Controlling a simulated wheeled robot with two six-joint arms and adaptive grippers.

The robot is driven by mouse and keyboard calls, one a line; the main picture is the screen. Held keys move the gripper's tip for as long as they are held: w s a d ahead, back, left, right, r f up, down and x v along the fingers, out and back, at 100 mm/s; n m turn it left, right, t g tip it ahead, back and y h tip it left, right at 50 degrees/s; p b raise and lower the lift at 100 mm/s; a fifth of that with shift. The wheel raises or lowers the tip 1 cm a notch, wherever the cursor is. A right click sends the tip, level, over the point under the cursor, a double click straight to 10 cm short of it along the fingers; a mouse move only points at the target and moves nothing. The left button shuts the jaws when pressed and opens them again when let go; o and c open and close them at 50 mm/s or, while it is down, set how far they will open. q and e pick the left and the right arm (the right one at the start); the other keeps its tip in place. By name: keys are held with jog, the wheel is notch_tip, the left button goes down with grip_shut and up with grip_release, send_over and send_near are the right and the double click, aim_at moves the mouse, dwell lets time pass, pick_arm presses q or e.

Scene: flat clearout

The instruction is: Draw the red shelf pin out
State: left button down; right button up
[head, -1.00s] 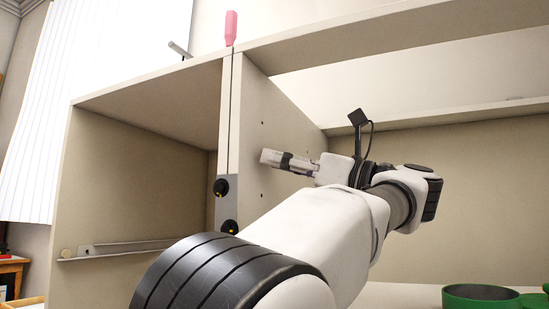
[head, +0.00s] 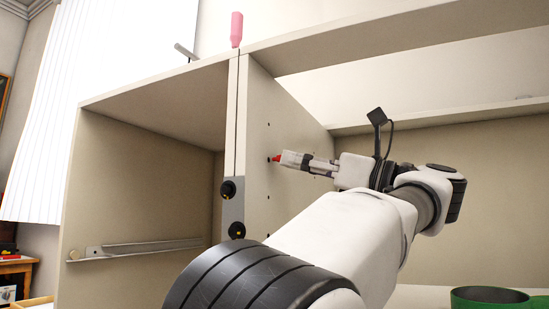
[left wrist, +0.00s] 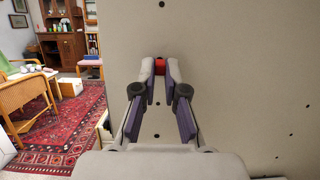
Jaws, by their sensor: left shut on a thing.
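The red shelf pin (head: 276,159) shows as a small red tip just outside the right face of the cabinet's upright panel (head: 257,100). My left gripper (head: 284,159) comes in from the right of the panel and is shut on the pin. In the left wrist view the pin (left wrist: 160,66) sits between the two fingertips (left wrist: 160,71), in front of the pale panel. A dark hole shows just left of the pin in the head view. I cannot tell whether the pin's end is still inside it. My right gripper is not in view.
More small holes dot the panel. A pink-handled thing (head: 236,30) stands on the cabinet top. A metal rail (head: 140,247) lies in the left bay. A green round container (head: 490,298) is at lower right.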

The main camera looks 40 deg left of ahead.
pick_arm(q)
jog(key=shift+d, duration=0.2)
jog(key=shift+w+d, duration=0.1)
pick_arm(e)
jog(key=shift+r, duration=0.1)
pick_arm(q)
jog(key=d, duration=0.2)
jog(key=d+p, duration=0.1)
jog(key=shift+w+d, duration=0.35)
jog(key=shift+w, duration=0.05)
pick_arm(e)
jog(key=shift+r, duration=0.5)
